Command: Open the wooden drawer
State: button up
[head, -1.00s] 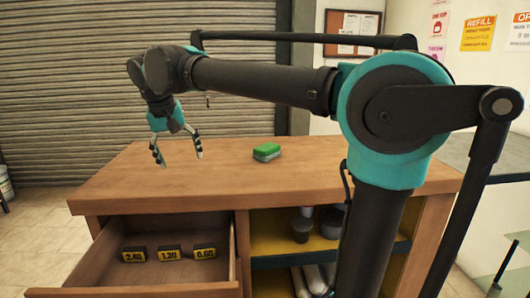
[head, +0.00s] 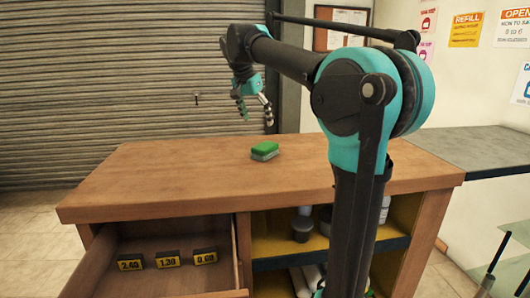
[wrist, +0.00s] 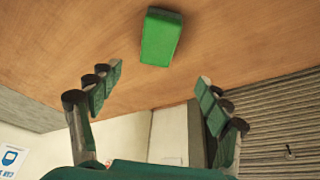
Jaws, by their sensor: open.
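The wooden drawer (head: 172,293) is pulled out at the left front of the wooden counter (head: 170,178). Several black and yellow price tags (head: 168,259) stand inside it. My gripper (head: 256,115) is open and empty, up above the far part of the counter, away from the drawer. In the wrist view, my open fingers (wrist: 158,95) spread wide with nothing between them. The drawer does not show in the wrist view. The lower part of its front is cut off by the head view's bottom edge.
A green and grey sponge (head: 264,150) lies on the counter, below my gripper; it also shows in the wrist view (wrist: 161,37). An open shelf (head: 280,262) with bottles is right of the drawer. A grey table (head: 475,150) stands at the right.

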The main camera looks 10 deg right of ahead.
send_over(265, 145)
jog(key=s+a, duration=0.1)
jog(key=f, duration=0.6)
jog(key=shift+a+f, duration=0.2)
jog(key=shift+s+x, duration=0.15)
jog(key=shift+x, duration=1.25)
jog(key=shift+s+x, duration=0.1)
jog(key=shift+x, duration=1.25)
jog(key=shift+d+f, duration=0.1)
jog(key=shift+f, duration=0.15)
jog(key=c, duration=1.4)
jog(key=shift+o, duration=0.2)
